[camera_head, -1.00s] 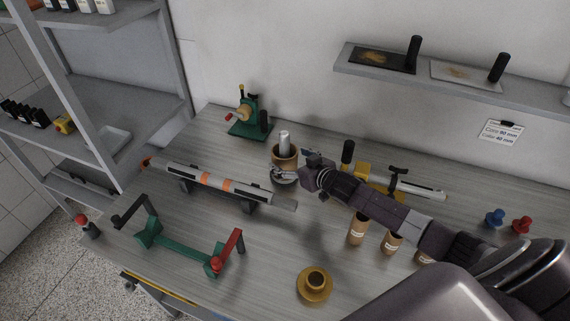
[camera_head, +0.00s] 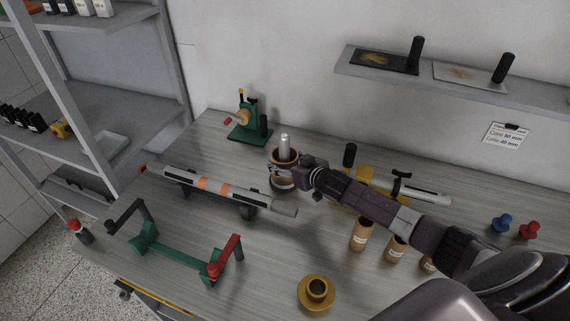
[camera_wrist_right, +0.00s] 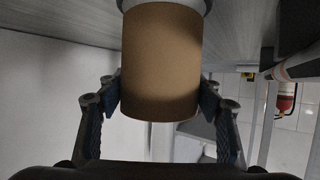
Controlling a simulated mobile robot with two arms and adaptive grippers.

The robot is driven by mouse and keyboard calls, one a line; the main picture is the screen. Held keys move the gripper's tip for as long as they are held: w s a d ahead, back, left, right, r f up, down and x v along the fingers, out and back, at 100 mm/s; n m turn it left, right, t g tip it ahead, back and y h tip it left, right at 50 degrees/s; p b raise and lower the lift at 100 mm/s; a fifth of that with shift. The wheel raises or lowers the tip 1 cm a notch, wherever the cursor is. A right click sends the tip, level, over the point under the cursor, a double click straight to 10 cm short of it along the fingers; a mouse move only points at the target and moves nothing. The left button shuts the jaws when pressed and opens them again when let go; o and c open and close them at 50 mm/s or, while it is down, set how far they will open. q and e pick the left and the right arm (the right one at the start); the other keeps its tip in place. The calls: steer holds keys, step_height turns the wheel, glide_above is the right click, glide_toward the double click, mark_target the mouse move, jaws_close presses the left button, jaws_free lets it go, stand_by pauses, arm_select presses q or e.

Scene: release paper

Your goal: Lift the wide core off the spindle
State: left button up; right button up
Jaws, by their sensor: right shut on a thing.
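The wide core is a brown cardboard tube (camera_head: 280,156), standing upright around the grey spindle (camera_head: 285,143) near the back of the bench. The spindle's top sticks out above the tube. My right gripper (camera_head: 284,171) reaches in from the right, level with the tube, with its fingers on the tube's sides. In the right wrist view the tube (camera_wrist_right: 161,62) sits between both fingers, which press on its two sides. Its far end meets a grey round part at the top edge. I cannot tell whether the tube has left its base. My left gripper is not in view.
A grey roller (camera_head: 215,188) lies on a stand left of the gripper. A green hand-crank device (camera_head: 247,125) stands behind. A yellow-mounted roller (camera_head: 405,188) and several small cores (camera_head: 361,234) are close to my right arm. A brass flanged piece (camera_head: 317,291) stands in front.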

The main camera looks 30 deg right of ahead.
mark_target(284, 135)
steer(key=c, duration=0.4)
steer(key=shift+r+p, duration=3.45)
steer(key=shift+r, duration=0.1)
steer(key=shift+r, duration=0.1)
steer(key=shift+r+p, duration=1.15)
steer(key=shift+p, duration=0.05)
steer(key=shift+r, duration=2.25)
steer(key=shift+r, duration=0.1)
steer(key=shift+r, duration=2.6)
